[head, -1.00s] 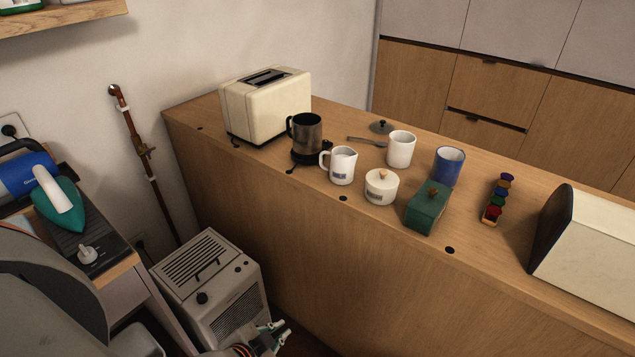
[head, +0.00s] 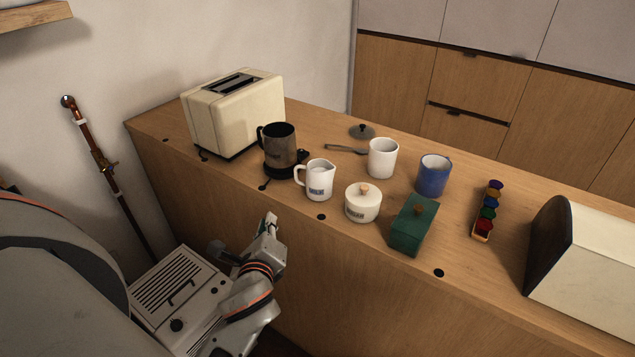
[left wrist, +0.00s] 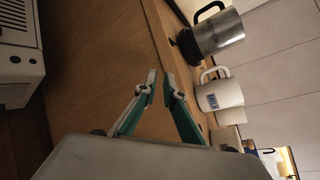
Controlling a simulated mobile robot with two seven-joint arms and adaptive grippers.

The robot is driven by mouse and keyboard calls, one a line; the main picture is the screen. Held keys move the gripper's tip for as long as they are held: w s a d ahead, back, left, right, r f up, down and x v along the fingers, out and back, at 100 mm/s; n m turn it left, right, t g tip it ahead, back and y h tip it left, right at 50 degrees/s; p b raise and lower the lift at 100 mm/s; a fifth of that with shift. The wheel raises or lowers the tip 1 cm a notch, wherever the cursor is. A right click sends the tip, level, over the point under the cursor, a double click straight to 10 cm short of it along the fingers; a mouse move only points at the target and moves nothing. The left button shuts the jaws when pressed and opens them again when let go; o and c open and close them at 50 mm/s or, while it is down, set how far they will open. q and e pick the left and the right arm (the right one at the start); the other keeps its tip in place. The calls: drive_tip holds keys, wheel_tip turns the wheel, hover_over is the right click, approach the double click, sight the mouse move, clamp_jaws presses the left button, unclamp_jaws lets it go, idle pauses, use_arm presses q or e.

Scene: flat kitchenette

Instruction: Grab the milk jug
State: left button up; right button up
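The milk jug (head: 320,182) is a small white pitcher with a label, a spout and a handle on its left side. It stands upright near the counter's front edge. In the left wrist view the jug (left wrist: 221,95) is tilted in the picture, right of the fingers. My left gripper (head: 268,224) is in front of the counter, below and left of the jug, and apart from it. In the left wrist view its two fingertips (left wrist: 162,84) are apart with nothing between them. My right gripper is in neither view.
A dark metal pot (head: 279,150) stands close behind and left of the jug. A white lidded bowl (head: 362,207) is close on its right, with a green box (head: 413,232) beyond. A toaster (head: 235,115) stands at the left end of the counter. A grey heater (head: 172,290) is below.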

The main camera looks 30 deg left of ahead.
sight(296, 174)
use_arm(q)
drive_tip(key=w+r+m+t, duration=0.1)
drive_tip(key=w+r+m, duration=0.1)
drive_tip(key=m, duration=0.1)
drive_tip(key=w+d+r+m+t, duration=0.1)
drive_tip(key=w+r+m, duration=0.1)
drive_tip(key=w+m, duration=0.1)
drive_tip(key=w+d+r+m+t, duration=0.1)
drive_tip(key=w+r+m, duration=0.1)
drive_tip(key=w+m, duration=0.1)
drive_tip(key=shift+w+d+r+m, duration=0.1)
drive_tip(key=shift+r+m, duration=0.15)
drive_tip(key=shift+m, duration=0.25)
drive_tip(key=shift+x, duration=2.65)
drive_tip(key=shift+f, duration=0.15)
clamp_jaws()
drive_tip(key=shift+r, duration=0.25)
